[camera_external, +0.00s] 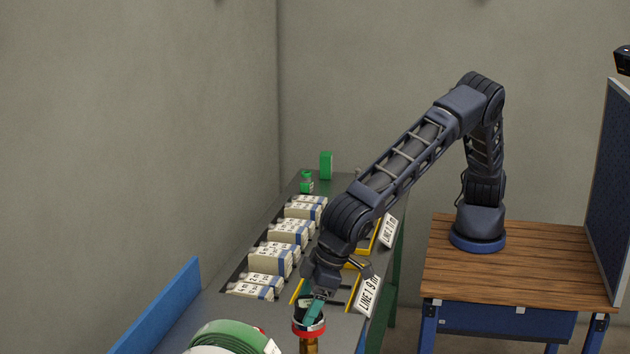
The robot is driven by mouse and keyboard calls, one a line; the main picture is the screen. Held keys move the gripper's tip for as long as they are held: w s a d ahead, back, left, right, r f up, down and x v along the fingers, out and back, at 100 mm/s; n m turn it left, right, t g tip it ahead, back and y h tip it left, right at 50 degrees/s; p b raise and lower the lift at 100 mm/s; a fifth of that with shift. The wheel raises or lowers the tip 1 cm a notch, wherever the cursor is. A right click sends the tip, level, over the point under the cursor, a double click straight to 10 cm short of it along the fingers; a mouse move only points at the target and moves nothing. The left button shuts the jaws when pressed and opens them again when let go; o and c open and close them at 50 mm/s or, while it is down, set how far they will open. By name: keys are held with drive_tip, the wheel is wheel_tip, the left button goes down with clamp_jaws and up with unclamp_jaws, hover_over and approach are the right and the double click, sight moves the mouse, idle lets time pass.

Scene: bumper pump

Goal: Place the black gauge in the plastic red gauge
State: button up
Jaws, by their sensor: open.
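My gripper (314,312) reaches down at the front of the grey bench, with teal fingers pointing downward. It is open, and its fingertips overlap a round red-rimmed piece (309,330), which looks like the plastic red gauge. A dark part shows inside or just above the red rim beside the fingers. I cannot tell whether it is the black gauge or part of my gripper. A brown, bronze-coloured post (309,346) shows directly below the red rim and is cut off by the picture's bottom edge. I cannot tell whether the fingers touch the red piece.
Several white boxes with blue bands (269,259) stand in a row along the bench (213,307). A green coiled strap (232,338) lies at the front left. Label signs (368,295) line the right edge. A blue panel (160,315) borders the left. Green items (326,166) stand at the back.

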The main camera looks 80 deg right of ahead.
drive_tip(key=v, duration=1.2)
drive_tip(key=shift+r, duration=0.1)
